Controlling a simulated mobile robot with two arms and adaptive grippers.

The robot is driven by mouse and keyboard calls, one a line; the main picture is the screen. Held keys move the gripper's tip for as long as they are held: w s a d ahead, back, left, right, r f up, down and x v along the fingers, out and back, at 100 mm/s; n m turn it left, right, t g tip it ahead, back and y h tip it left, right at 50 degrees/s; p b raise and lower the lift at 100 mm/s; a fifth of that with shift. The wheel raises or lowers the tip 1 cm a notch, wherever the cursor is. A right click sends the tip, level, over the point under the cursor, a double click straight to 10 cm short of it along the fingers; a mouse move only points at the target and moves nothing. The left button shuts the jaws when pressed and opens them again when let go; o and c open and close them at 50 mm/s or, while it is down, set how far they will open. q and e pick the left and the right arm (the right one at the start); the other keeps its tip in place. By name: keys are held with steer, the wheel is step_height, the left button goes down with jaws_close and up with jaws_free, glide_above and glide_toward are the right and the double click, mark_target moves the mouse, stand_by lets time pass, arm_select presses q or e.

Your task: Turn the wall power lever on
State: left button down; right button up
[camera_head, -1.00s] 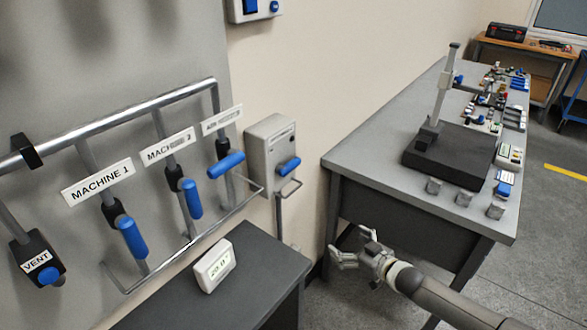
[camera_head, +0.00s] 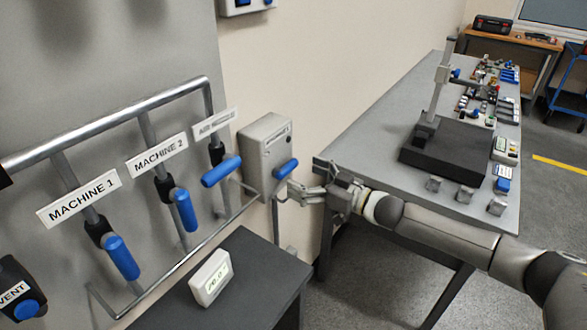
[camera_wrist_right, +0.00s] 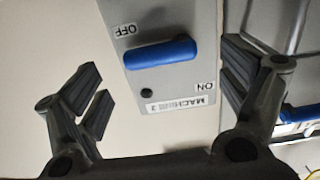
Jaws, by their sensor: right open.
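The wall power box (camera_head: 262,150) is a grey box on the cream wall, with a blue lever handle (camera_head: 287,169) on its face. In the right wrist view the blue lever (camera_wrist_right: 160,54) lies between the OFF and ON labels, close to level in that picture. The ON label is at the lower right and the OFF label at the upper left. My right gripper (camera_head: 292,193) is just below and right of the lever; in the wrist view its open, empty fingers (camera_wrist_right: 165,88) stand on either side of the box, apart from the lever. My left gripper is not in view.
A pipe rack with blue valve handles (camera_head: 121,257) labelled MACHINE 1 and MACHINE 2 stands left of the box. A dark cabinet holds a small display (camera_head: 211,277). A grey workbench (camera_head: 385,130) is on the right, behind my right arm.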

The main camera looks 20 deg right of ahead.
mark_target(286, 169)
steer(key=shift+x, duration=1.8)
steer(key=c, duration=1)
